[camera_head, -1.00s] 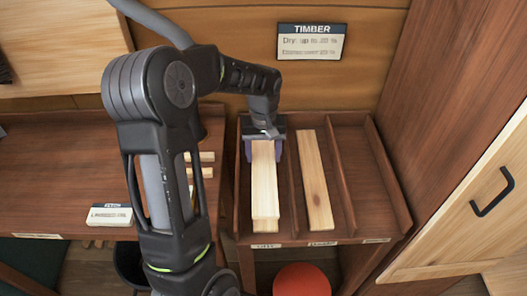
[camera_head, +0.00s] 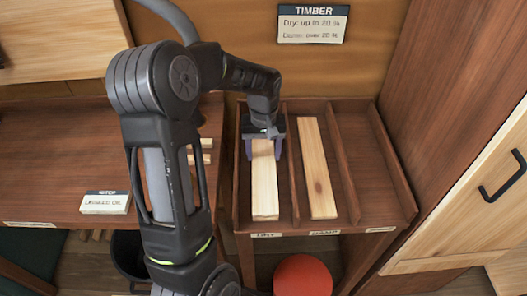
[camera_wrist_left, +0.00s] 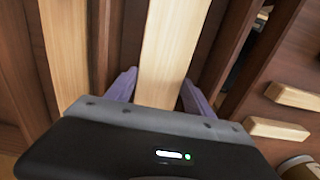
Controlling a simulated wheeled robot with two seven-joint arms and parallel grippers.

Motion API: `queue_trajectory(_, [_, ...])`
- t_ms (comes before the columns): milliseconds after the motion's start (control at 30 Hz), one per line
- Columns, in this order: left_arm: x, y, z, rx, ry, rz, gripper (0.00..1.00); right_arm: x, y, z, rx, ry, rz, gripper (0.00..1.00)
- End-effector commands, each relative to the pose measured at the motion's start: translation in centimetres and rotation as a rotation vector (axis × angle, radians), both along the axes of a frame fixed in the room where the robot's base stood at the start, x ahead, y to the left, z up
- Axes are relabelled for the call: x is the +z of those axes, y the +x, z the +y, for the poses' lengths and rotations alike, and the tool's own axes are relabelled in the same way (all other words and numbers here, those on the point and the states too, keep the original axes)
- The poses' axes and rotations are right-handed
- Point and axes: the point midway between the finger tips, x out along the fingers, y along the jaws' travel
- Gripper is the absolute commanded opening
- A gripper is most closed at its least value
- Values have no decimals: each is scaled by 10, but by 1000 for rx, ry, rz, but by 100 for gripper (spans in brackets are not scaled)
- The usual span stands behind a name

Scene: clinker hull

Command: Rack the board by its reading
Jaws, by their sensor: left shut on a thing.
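A pale timber board (camera_head: 264,190) lies lengthwise in the left compartment of a dark wooden rack (camera_head: 322,226), above the label that looks like DRY (camera_head: 266,235). My left gripper (camera_head: 265,145) is shut on its far end. The wrist view shows the same board (camera_wrist_left: 172,50) between the two purple fingers (camera_wrist_left: 155,92). I cannot tell whether another board lies under it. A second board with a knot (camera_head: 318,175) lies in the middle compartment, labelled DAMP (camera_head: 325,233). The TIMBER sign (camera_head: 312,24) reads dry up to 20 %, damp over 20 %. My right gripper is not in view.
The right compartment (camera_head: 370,170) of the rack is empty. A bench (camera_head: 60,150) with a linseed oil card (camera_head: 105,202) stands left. A red round thing (camera_head: 302,275) is below the rack's front. A cabinet door with a black handle (camera_head: 502,178) is at right.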

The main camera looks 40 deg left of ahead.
Motion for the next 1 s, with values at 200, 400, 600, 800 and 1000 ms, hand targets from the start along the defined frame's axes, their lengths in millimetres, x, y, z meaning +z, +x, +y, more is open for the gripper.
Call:
queue_trajectory(200, [-3,0,0,0,1,-1,11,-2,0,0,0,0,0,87])
queue_trajectory(400, [-6,0,0,0,1,-1,11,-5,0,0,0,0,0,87])
queue_trajectory(600, [-7,0,0,0,0,-1,64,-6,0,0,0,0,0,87])
queue_trajectory(800, [-7,0,0,0,0,0,80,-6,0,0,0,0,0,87])
queue_trajectory(1000, [-8,0,0,0,0,0,87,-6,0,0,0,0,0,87])
